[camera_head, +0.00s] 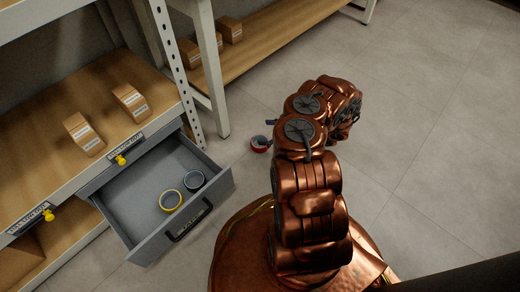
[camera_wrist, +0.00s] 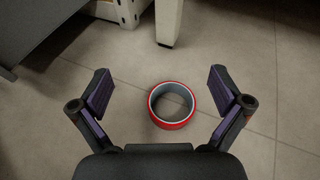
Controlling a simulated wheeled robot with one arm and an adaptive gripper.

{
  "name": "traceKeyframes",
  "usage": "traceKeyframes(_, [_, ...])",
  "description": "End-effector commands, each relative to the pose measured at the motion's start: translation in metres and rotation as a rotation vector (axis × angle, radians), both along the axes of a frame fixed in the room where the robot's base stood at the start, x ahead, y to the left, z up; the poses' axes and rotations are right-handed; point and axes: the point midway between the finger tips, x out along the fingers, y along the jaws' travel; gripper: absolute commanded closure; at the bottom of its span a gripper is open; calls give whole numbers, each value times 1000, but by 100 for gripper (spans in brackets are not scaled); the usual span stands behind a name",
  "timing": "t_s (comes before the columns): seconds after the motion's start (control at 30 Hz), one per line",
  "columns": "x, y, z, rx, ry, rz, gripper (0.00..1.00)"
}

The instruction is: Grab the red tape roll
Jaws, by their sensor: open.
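The red tape roll (camera_wrist: 173,122) lies flat on the floor, its grey inner ring facing up, in the wrist view. It sits centred between the two fingers of my gripper (camera_wrist: 164,95), which are spread wide open and empty. In the head view the red tape roll (camera_head: 259,144) shows as a small red shape on the floor, beside my arm. A gripper finger (camera_head: 271,122) shows just above it, and the rest of the gripper is hidden by my arm. I cannot tell the height of the fingers above the floor.
An open grey drawer (camera_head: 140,240) holds a yellow tape roll (camera_head: 171,200) and a dark grey tape roll (camera_head: 194,180). A table leg (camera_wrist: 168,22) stands just beyond the red roll. Shelves with small boxes (camera_head: 131,102) are at left. The floor at right is clear.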

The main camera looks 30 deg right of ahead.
Motion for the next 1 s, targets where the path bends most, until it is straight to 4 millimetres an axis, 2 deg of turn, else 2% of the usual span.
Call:
traceKeyframes(0.03, [-11, -12, -26, -1, 20, -34, 0])
traceKeyframes(0.1, [-22, -23, -45, -2, 41, -72, 0])
traceKeyframes(0.2, [-33, -34, -62, -2, 61, -105, 0])
traceKeyframes(0.37, [-34, -38, -72, -3, 70, -125, 0])
traceKeyframes(0.77, [-11, -25, -85, -4, 69, -123, 0])
traceKeyframes(1.0, [12, -13, -100, -5, 70, -122, 0])
